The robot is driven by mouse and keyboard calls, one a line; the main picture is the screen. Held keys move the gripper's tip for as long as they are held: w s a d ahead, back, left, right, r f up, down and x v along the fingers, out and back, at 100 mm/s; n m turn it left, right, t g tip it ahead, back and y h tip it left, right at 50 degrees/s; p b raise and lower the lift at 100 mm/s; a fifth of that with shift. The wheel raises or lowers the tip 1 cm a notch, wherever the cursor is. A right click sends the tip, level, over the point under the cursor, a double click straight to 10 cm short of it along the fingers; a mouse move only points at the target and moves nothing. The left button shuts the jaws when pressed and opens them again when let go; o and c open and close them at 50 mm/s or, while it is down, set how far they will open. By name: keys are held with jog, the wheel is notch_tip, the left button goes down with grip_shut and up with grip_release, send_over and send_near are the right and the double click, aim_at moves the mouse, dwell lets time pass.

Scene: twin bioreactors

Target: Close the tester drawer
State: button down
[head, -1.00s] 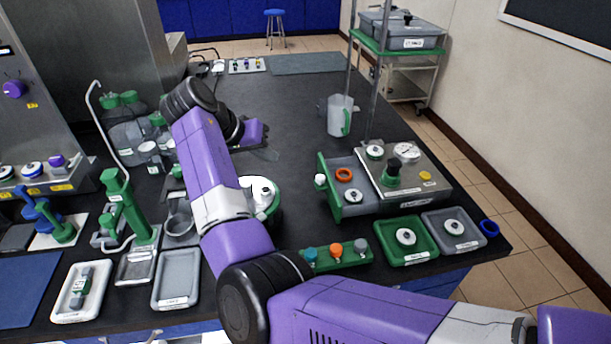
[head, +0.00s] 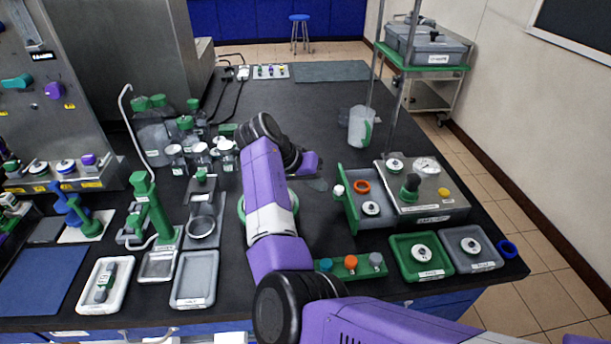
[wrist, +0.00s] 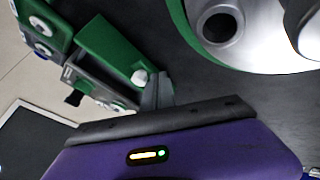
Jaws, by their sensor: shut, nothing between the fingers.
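The tester (head: 432,203) is a steel box with a gauge, a green-and-black knob and a yellow button on top. Its drawer (head: 350,212) is open, sticking out to the left, with a green front and a white knob (head: 338,190). An orange ring and a white disc with a dark centre lie inside. My gripper (head: 318,184) is low over the bench, just left of the white knob. In the wrist view its fingers (wrist: 157,90) are shut and empty beside the white knob (wrist: 139,77); whether they touch is unclear.
A clear jug (head: 360,127) with a green handle stands behind the drawer. A green rack (head: 345,269) with coloured knobs and a green tray (head: 421,257) lie in front. A green-rimmed round vessel (wrist: 225,30) is close to my gripper, mostly hidden by my arm in the head view.

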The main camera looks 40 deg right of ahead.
jog(key=shift+s+d, duration=0.45)
jog(key=shift+s, duration=0.15)
jog(key=shift+d, duration=0.1)
jog(key=p, duration=0.4)
send_over(362, 200)
jog(key=shift+w+a, duration=0.25)
jog(key=shift+a, duration=0.1)
jog(key=shift+s+d, duration=0.2)
jog(key=shift+d, duration=0.1)
jog(key=shift+s, duration=0.1)
